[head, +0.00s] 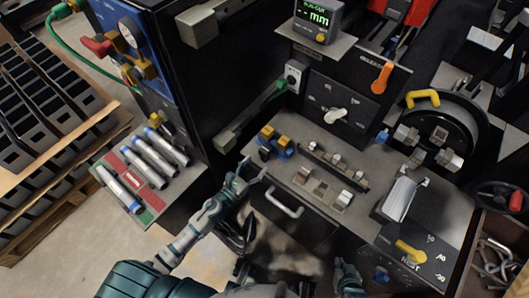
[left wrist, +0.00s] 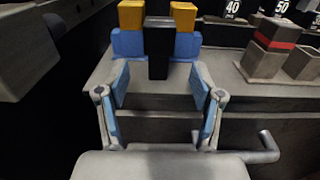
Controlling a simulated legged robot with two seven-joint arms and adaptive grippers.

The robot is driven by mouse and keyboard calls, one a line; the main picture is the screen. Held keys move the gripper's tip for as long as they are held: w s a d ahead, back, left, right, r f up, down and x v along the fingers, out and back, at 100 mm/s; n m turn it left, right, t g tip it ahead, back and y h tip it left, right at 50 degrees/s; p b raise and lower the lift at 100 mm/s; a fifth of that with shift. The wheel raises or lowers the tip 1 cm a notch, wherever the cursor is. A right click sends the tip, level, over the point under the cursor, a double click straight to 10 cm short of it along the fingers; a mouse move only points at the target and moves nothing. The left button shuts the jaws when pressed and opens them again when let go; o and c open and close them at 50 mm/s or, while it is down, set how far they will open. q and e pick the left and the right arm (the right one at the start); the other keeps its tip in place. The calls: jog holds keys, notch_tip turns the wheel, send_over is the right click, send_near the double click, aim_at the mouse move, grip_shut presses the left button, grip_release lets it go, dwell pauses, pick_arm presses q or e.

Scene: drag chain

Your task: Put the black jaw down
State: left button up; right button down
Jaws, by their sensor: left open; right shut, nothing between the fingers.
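The black jaw (left wrist: 159,48) is a dark upright block in the left wrist view, in front of a blue holder (left wrist: 127,43) that carries orange-yellow blocks (left wrist: 131,15). In the head view the jaw is a small dark shape (head: 265,154) beside the same blue holder (head: 284,151), at the bench's left end. My left gripper (head: 246,178) is open just in front of the bench. Its spread blue-padded fingers (left wrist: 160,80) stand left and right of the jaw's lower end, with clear gaps to both.
A bar with metal blocks (head: 325,165) lies on the bench right of the holder. A drawer handle (head: 284,203) sticks out below the front edge. A dark machine column stands close behind on the left. A tray of markers (head: 136,178) is further left.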

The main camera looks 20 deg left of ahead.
aim_at(262, 156)
pick_arm(q)
jog(key=x, duration=0.5)
jog(key=shift+w+r, duration=0.2)
jog(key=shift+w, duration=0.1)
grip_shut()
